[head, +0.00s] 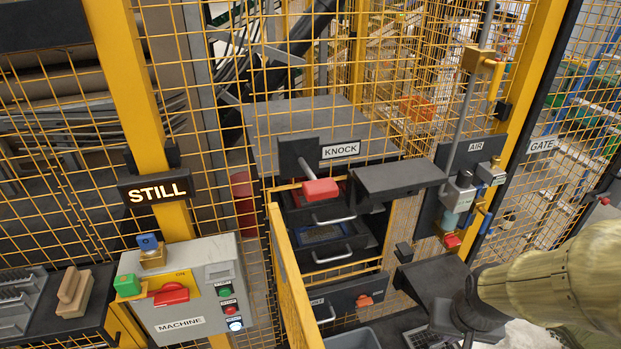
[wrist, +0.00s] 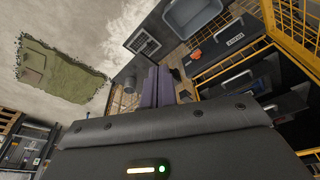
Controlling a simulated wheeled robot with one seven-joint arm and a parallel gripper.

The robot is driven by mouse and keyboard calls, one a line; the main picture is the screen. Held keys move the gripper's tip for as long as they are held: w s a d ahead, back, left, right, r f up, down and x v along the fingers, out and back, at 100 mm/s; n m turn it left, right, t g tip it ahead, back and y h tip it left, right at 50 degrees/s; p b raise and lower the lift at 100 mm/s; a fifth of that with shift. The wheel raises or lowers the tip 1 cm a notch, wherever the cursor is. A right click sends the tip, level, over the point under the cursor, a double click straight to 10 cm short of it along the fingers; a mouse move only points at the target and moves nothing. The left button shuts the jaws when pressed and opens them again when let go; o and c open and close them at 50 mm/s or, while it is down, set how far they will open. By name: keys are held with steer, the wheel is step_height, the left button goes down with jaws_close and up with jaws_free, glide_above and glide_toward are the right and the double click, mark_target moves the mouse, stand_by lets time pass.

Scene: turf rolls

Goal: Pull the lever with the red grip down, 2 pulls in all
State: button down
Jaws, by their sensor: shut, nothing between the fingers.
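The lever with the red grip (head: 320,190) sticks out from a dark plate beside the KNOCK label (head: 341,150). Its grey rod slopes slightly down toward me, and the red block is at its near end. I cannot make out the lever in the wrist view. My gripper (wrist: 160,75) shows in the wrist view with its two purple-grey fingers together and nothing between them. In the head view my arm comes in at the lower right, and its end is low down, well right of and below the red grip. The fingers cannot be made out there.
A yellow rail (head: 293,285) stands left of the drawers (head: 325,257). The MACHINE box (head: 195,290) has a red handle (head: 171,293). The AIR panel (head: 468,185) has a red knob (head: 452,241). A black ledge (head: 399,178) juts out right of the lever. Yellow mesh fencing stands behind.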

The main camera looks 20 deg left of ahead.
step_height(320, 180, up, 35)
steer(key=m+t+y+p, duration=0.25)
steer(key=y+p, duration=0.25)
steer(key=p, duration=0.6)
glide_above(319, 180)
steer(key=w+a, duration=0.1)
steer(key=shift+f+n+t, duration=0.25)
steer(key=shift+n+t, duration=0.1)
steer(key=shift+n, duration=0.1)
steer(key=shift+f+b, duration=0.15)
steer(key=shift+b, duration=0.15)
steer(key=f+b, duration=0.5)
steer(key=s+f+b, duration=0.1)
steer(key=f+b, duration=0.1)
steer(key=f, duration=0.1)
steer(key=shift+d+f, duration=0.25)
steer(key=shift+d, duration=0.15)
steer(key=shift+f+b, duration=0.4)
steer(key=shift+b, duration=0.1)
